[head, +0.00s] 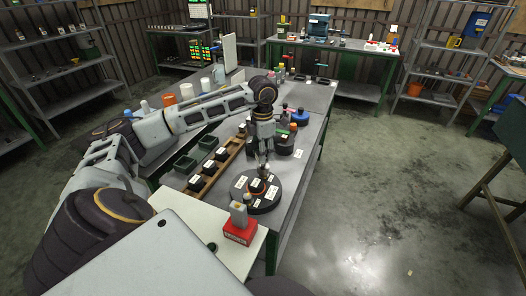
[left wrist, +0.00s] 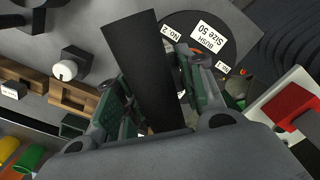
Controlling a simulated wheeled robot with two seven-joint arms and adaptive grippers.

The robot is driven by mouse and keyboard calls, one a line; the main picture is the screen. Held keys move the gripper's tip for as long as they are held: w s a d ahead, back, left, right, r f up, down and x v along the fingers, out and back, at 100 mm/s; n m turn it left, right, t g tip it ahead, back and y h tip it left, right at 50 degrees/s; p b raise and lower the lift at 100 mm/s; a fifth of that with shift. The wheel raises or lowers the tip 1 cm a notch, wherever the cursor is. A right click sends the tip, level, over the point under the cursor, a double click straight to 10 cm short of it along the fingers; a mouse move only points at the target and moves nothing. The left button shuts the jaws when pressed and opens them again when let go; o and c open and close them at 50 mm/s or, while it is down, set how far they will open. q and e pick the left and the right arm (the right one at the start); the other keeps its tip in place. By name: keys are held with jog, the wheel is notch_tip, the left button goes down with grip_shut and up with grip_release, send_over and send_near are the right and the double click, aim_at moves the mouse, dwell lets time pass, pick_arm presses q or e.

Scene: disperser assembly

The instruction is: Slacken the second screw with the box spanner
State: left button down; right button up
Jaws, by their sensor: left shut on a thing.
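The black round disperser base (head: 268,206) lies flat on the bench, with white labels and an orange ring near its middle. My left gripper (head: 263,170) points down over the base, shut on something. In the left wrist view a long dark bar (left wrist: 145,75), apparently the box spanner, runs between its green-padded fingers. The bar and fingers hide the screw there, so I cannot tell whether the spanner sits on it. My right gripper is not in view.
A red block (head: 238,234) with a grey upright piece stands on the white board in front of the base. A wooden rack (head: 222,166) with black labelled blocks and green trays (head: 184,164) lie to the left. Dark round parts (head: 284,147) stand behind the gripper.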

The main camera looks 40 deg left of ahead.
pick_arm(q)
jog(key=shift+f, duration=0.35)
jog(key=shift+f+b, duration=0.1)
jog(key=shift+b, duration=0.2)
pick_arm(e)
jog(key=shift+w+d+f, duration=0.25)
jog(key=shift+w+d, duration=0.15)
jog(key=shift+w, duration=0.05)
pick_arm(q)
jog(key=shift+f, duration=0.35)
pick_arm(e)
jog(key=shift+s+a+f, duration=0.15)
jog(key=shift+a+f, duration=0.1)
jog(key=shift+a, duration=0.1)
pick_arm(q)
jog(key=shift+n, duration=5.6)
jog(key=shift+m, duration=0.3)
jog(key=shift+r, duration=0.15)
